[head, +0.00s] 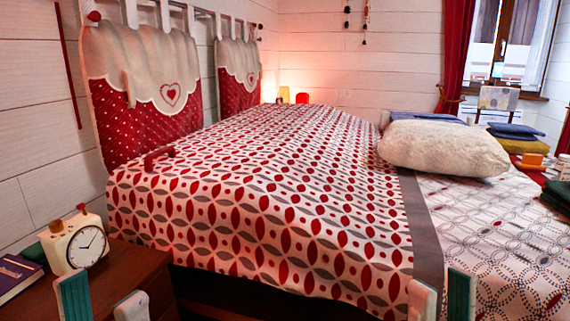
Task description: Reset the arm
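My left gripper (102,301) shows at the bottom left of the head view. Its two fingers, with teal and pale faces, stand apart with nothing between them, in front of the wooden nightstand (128,268). My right gripper (442,298) shows at the bottom right of centre. Its two fingers also stand apart and empty, in front of the near side of the bed (270,190). Only the finger ends are in view; the rest of both arms is out of the picture.
A white alarm clock (78,243) and a dark book (15,276) sit on the nightstand, close to my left gripper. A small red object (159,156) lies on the bed's left edge. A white pillow (445,148) lies at the right. The patterned cover's middle is clear.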

